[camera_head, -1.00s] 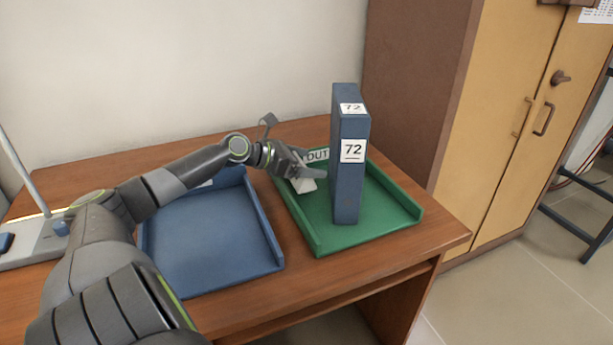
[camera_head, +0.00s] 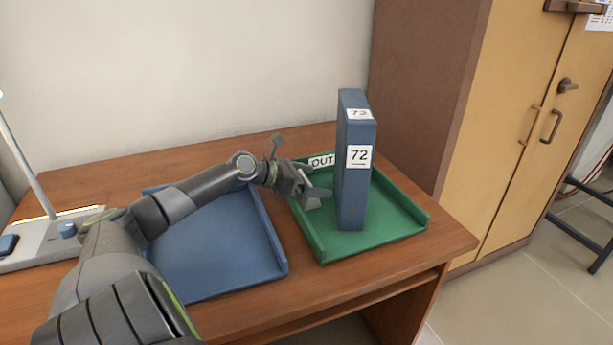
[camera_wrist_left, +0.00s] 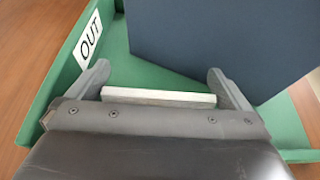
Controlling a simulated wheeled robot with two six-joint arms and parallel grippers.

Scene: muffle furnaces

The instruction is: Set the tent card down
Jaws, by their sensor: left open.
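The tent card (camera_wrist_left: 158,97) shows as a thin white strip between the fingers of my left gripper (camera_wrist_left: 160,70) in the left wrist view. The fingers are spread wide, with a gap at the card's ends. The right gripper is not in view.
A tall blue binder (camera_head: 355,195) labelled 72 stands upright in the green tray, just right of the gripper. The tray's back wall carries an OUT label (camera_head: 321,161). An empty-looking blue tray (camera_head: 220,250) lies left, under my arm. A lamp base (camera_head: 45,240) stands far left.

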